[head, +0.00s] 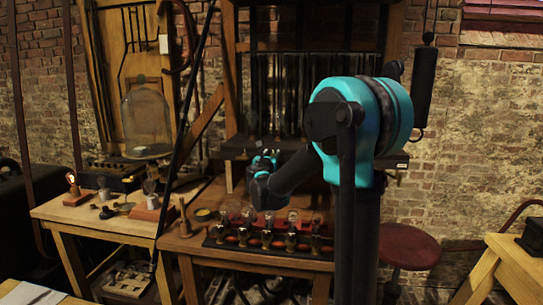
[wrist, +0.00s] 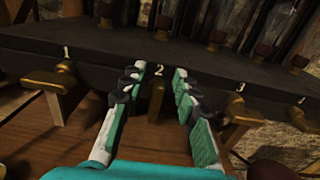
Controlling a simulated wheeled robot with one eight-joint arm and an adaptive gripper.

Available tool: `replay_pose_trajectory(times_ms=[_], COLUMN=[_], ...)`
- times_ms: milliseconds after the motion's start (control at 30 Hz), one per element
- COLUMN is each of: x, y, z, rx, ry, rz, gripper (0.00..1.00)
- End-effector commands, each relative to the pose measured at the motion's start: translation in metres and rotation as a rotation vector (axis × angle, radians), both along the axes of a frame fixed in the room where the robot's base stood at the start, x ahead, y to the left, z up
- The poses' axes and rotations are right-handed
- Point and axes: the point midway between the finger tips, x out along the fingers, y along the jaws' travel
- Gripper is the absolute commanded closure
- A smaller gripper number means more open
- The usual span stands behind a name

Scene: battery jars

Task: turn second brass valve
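In the wrist view, the second brass valve (wrist: 156,100) shows as a narrow upright brass bar below the label "2" on a dark panel (wrist: 110,70). My gripper (wrist: 157,78) is open, with one teal-and-black finger on each side of this valve. I see gaps between the valve and both fingers, so nothing appears gripped. In the head view my gripper (head: 263,165) is at the dark shelf edge behind the bench, and I cannot make out the valve there.
Brass valve 1 (wrist: 58,88) is left of my gripper, and brass valve 3 (wrist: 238,118) is close to the right finger. Several glass bulbs on a dark rack (head: 265,240) stand on the wooden bench (head: 185,244) below my arm. A glass dome (head: 146,115) stands at the left.

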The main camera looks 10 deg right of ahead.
Motion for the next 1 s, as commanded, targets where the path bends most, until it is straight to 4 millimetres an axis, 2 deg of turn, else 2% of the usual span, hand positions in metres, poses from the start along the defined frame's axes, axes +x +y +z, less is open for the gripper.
replay_pose_trajectory(times_ms=[300,567,1000], x=[0.0026,0.0024,0.002], y=[-0.0008,-0.0008,-0.0016], z=[0.0,0.0001,0.0], rx=[0.0,0.0,0.03], ry=[0.0,0.0,-0.01], rz=[0.0,0.0,0.0], gripper=[0.7,1.0,1.0])
